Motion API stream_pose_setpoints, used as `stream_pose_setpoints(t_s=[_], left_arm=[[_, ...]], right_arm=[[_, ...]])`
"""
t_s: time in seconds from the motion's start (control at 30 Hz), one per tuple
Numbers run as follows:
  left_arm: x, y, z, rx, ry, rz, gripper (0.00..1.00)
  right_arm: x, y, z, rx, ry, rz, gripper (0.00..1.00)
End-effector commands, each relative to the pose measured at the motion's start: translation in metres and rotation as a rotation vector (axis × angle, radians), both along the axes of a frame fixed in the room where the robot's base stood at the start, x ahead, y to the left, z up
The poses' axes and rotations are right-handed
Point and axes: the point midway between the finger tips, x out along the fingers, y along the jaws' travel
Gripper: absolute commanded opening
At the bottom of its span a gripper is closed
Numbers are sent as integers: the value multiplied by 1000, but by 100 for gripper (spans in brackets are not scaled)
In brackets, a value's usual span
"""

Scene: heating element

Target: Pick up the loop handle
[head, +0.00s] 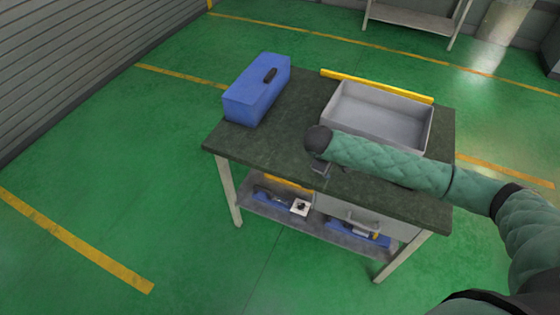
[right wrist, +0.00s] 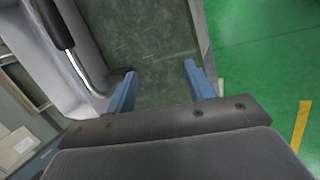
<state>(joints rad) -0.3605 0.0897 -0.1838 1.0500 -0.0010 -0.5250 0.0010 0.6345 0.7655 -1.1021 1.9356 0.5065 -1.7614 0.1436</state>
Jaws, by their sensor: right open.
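A handle with a black grip and a bright bent metal bar (right wrist: 86,72) lies along a grey surface at the upper left of the right wrist view. My right gripper (head: 320,170) hangs near the table's front edge, above and left of the drawer. Its blue fingers (right wrist: 162,85) are spread with nothing between them, and the handle is left of them, apart. My left gripper is not in view.
The dark green tabletop (head: 265,135) bears a blue toolbox (head: 255,92), a grey tray (head: 378,112) and a yellow bar (head: 375,85). The lower shelf (head: 290,221) holds blue bins and a white card (head: 300,207). The floor left of the table is clear.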

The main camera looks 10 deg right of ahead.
Motion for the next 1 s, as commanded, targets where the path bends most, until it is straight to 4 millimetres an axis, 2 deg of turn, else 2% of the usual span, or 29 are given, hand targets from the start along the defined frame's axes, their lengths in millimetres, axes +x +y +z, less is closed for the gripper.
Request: stream_pose_setpoints(t_s=[0.03,0.2,0.3,0.4,0.6,0.83,1.0], left_arm=[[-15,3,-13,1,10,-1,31],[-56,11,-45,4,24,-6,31],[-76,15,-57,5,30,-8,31],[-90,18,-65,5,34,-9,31],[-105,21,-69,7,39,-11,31],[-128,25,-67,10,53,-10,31],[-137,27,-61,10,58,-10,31]], right_arm=[[12,-21,7,-36,-2,-17,54],[38,-80,26,-137,7,-77,54],[47,-109,37,-178,12,-110,54],[53,-130,44,-206,16,-135,54],[58,-148,48,-228,20,-156,54],[60,-159,33,-228,20,-156,54],[60,-164,26,-227,20,-155,54]])
